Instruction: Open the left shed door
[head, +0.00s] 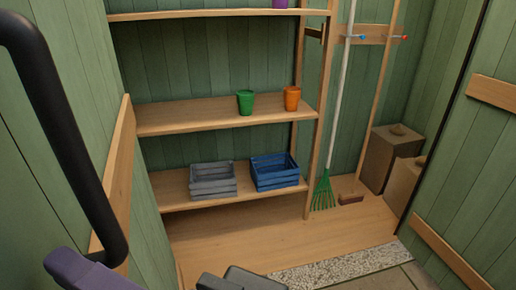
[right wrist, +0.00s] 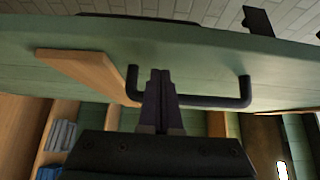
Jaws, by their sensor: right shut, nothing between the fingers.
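The left shed door (head: 62,120) is a green plank panel with a wooden batten (head: 116,170), at the left of the head view. It stands at an angle, with the shed inside showing past its edge. Its black bar handle (head: 62,125) is close up; it also shows in the right wrist view (right wrist: 215,101). My right gripper (head: 85,274) is at the handle's lower end, only partly in frame. In the right wrist view its dark fingers (right wrist: 160,85) are shut and empty, overlapping the bar near one end. I cannot tell whether they touch it. My left gripper is not in view.
Wooden shelves (head: 190,114) inside hold a green pot (head: 245,102), an orange pot (head: 292,98), a grey crate (head: 212,180) and a blue crate (head: 275,172). A rake (head: 324,190) and a broom (head: 352,197) hang beside them. Another green panel (head: 470,150) stands at the right.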

